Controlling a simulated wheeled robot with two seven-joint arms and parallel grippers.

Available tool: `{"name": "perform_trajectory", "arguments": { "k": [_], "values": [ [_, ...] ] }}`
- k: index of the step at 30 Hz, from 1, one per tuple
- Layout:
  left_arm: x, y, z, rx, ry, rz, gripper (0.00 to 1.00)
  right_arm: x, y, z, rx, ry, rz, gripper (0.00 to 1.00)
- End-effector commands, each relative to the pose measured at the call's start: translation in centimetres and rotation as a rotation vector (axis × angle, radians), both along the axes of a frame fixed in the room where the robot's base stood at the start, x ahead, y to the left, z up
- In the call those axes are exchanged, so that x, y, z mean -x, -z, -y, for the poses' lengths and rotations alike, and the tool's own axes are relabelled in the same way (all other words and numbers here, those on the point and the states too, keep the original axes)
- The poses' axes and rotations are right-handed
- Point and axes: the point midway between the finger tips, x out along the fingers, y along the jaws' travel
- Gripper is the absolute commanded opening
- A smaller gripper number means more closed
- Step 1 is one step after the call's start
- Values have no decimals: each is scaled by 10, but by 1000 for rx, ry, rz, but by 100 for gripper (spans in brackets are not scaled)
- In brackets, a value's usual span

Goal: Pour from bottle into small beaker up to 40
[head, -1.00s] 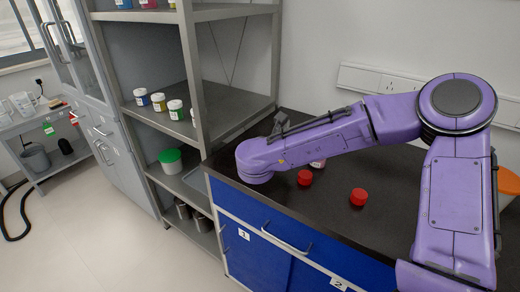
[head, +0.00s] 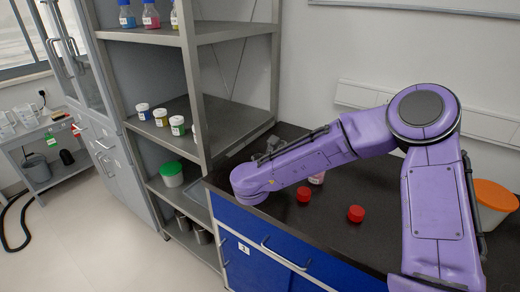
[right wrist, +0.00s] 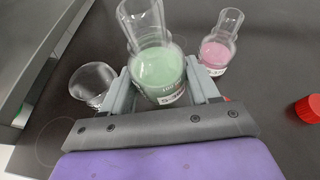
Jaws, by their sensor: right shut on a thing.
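My right gripper (right wrist: 162,86) is shut on a clear glass bottle with green contents (right wrist: 158,70) and a white label, seen in the right wrist view. A small empty glass beaker (right wrist: 92,82) stands on the dark bench just left of the gripper. A second bottle with pink contents (right wrist: 216,50) stands to the right, apart from the gripper. In the head view my purple right arm hides the gripper, the held bottle and the beaker; part of the pink bottle (head: 317,178) shows below the arm. My left gripper is not in view.
Red caps (head: 304,195) and (head: 356,214) lie on the black bench; one cap (right wrist: 308,108) shows in the wrist view. A grey shelf unit (head: 200,80) with several small jars stands left of the bench. An orange-lidded container (head: 495,200) is at the right.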

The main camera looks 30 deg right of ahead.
Motion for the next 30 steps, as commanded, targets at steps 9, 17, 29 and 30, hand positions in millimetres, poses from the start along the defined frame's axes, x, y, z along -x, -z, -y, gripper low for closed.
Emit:
{"name": "perform_trajectory", "arguments": {
  "k": [9, 17, 29, 30],
  "values": [
    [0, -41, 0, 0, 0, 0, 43, -5, -19, -2, 76, -1, -142, 22],
    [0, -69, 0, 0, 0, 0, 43, -10, -31, -5, 136, -1, -256, 22],
    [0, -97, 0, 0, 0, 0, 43, -17, -36, -8, 228, 1, -433, 22],
    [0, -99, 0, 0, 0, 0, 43, -18, -36, -9, 238, 1, -452, 22]
  ]
}}
